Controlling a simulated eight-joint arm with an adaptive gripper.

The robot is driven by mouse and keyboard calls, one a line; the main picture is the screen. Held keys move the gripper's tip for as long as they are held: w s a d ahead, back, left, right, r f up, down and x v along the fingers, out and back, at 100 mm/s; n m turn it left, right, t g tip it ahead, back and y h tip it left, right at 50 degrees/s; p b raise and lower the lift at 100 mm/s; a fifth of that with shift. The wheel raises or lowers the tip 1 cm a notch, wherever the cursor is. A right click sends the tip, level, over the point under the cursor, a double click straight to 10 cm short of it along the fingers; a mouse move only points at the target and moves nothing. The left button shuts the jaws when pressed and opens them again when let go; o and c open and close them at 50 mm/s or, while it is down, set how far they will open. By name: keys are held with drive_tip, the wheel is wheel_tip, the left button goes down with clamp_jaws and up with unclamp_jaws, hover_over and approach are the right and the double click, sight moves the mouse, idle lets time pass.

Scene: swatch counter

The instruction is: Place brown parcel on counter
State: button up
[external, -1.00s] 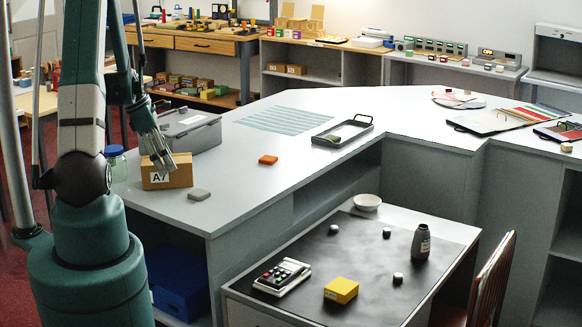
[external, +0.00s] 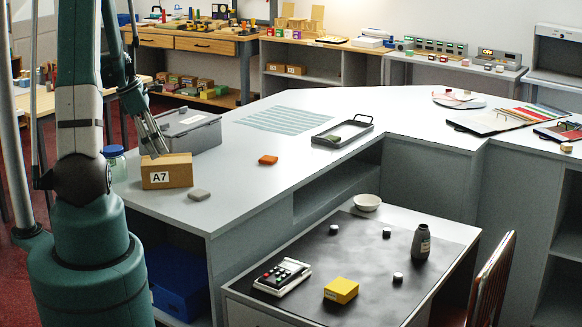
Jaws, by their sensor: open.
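The brown parcel (external: 167,173) is a small cardboard box with a white "A7" label on its front. It sits on the near left part of the grey counter (external: 245,187). My gripper (external: 159,154) is open and tilted downward just above and behind the parcel's top edge. Nothing shows between its fingers. I cannot tell if a fingertip touches the parcel.
A grey lidded box (external: 190,133) stands right behind my gripper, and a jar (external: 115,162) is left of the parcel. A grey block (external: 199,195) and an orange block (external: 268,160) lie nearby. A black tray (external: 343,131) is farther right. The counter's middle is clear.

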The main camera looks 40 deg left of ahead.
drive_tip(key=v, duration=0.6)
drive_tip(key=shift+r, duration=0.1)
idle(0.8)
drive_tip(key=s+d+r+m+y, duration=0.1)
drive_tip(key=d+r+m, duration=0.45)
drive_tip(key=d, duration=0.45)
drive_tip(key=s+d+r+m+y, duration=0.1)
drive_tip(key=d+r+m, duration=0.45)
drive_tip(key=d, duration=0.45)
drive_tip(key=s+d+r+m+t, duration=0.2)
drive_tip(key=s+d+m, duration=0.3)
drive_tip(key=d+m, duration=0.3)
drive_tip(key=s+d+r+m+t+y, duration=0.1)
drive_tip(key=s+d+m+t, duration=0.1)
drive_tip(key=s+d+m, duration=0.3)
drive_tip(key=d+m, duration=0.2)
drive_tip(key=m, duration=0.1)
drive_tip(key=shift+s+d+r, duration=0.25)
drive_tip(key=shift+d+r, duration=0.1)
drive_tip(key=shift+r, duration=0.05)
drive_tip(key=shift+o, duration=0.3)
